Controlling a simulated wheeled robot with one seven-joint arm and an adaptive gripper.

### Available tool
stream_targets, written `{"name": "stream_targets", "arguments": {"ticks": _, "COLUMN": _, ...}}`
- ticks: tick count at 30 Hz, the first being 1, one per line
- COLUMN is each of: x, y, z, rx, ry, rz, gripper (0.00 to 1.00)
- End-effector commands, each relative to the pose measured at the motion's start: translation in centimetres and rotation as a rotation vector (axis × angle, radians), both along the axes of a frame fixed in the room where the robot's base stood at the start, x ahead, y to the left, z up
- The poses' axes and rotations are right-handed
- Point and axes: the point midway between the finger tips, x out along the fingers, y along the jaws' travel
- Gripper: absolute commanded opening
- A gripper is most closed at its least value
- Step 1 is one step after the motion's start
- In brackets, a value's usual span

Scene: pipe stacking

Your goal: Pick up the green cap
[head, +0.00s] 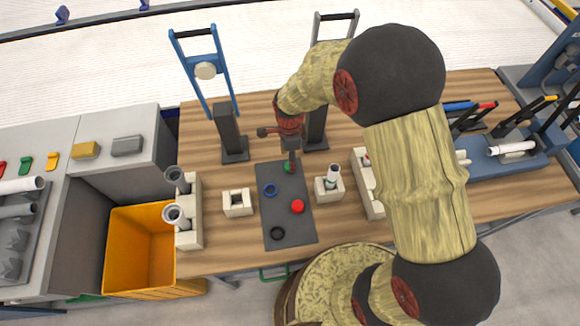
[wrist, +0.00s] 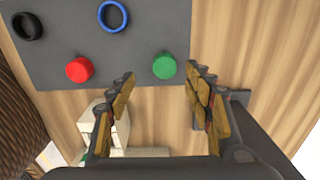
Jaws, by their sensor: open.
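The green cap (head: 288,168) lies near the far end of the dark grey mat (head: 270,213). In the wrist view the green cap (wrist: 164,66) shows between the fingertips, close to the mat's edge. My gripper (head: 291,157) is above the cap, and in the head view it partly hides it. In the wrist view my gripper (wrist: 160,80) has its two fingers spread wide with nothing held between them. I cannot tell exactly how high the fingertips are above the cap.
The mat also holds a red cap (head: 297,206), a blue ring (head: 270,190) and a black ring (head: 277,233). A beige block holding a pipe (head: 331,179) stands to the right. A square beige holder (head: 237,203) is left. Two tall presses (head: 230,133) (head: 316,130) stand behind.

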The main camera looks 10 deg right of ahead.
Motion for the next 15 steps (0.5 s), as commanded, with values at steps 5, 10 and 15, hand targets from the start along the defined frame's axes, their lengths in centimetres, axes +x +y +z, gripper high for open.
{"name": "stream_targets", "arguments": {"ticks": 5, "x": 0.2, "y": -0.1, "z": -1.4, "rx": 0.000, "ry": 0.000, "rz": 0.001, "gripper": 0.52}}
{"name": "stream_targets", "arguments": {"ticks": 10, "x": 0.7, "y": -0.2, "z": -3.7, "rx": 0.000, "ry": 0.002, "rz": 0.001, "gripper": 0.52}}
{"name": "stream_targets", "arguments": {"ticks": 15, "x": 0.8, "y": -0.2, "z": -5.7, "rx": 0.000, "ry": 0.001, "rz": 0.002, "gripper": 0.52}}
